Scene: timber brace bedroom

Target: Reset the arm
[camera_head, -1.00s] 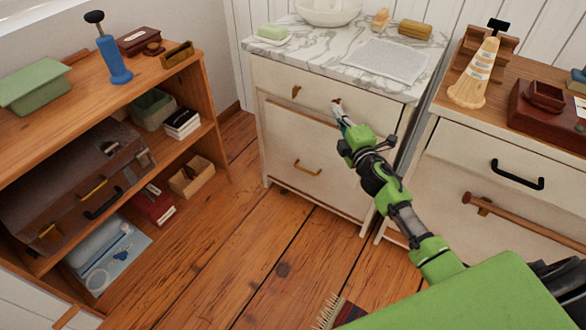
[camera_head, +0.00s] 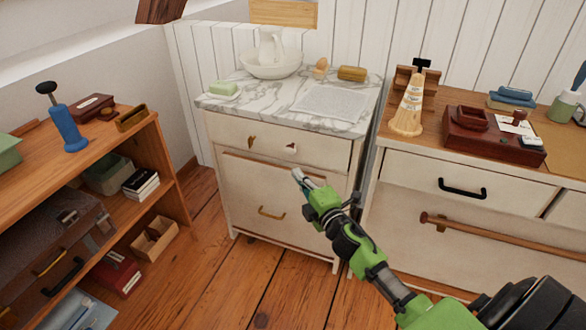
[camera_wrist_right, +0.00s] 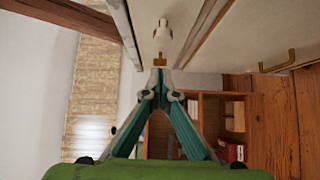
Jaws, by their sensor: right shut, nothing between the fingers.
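My right gripper (camera_head: 298,175) is shut and empty. It is in front of the white washstand (camera_head: 240,190), a little below the white knob (camera_head: 291,148) on its top drawer. A small gap shows between the fingertips and the drawer front in the head view. In the right wrist view the two teal fingers of my right gripper (camera_wrist_right: 159,70) meet at their tips, with the white knob (camera_wrist_right: 162,38) just beyond them. My left gripper is not in view.
A marble top (camera_head: 260,105) carries a pitcher and basin (camera_head: 272,62). A wooden shelf (camera_head: 170,165) stands at left, a dresser (camera_head: 420,175) with a black handle (camera_head: 462,188) at right. Open plank floor (camera_head: 215,285) lies between shelf and washstand.

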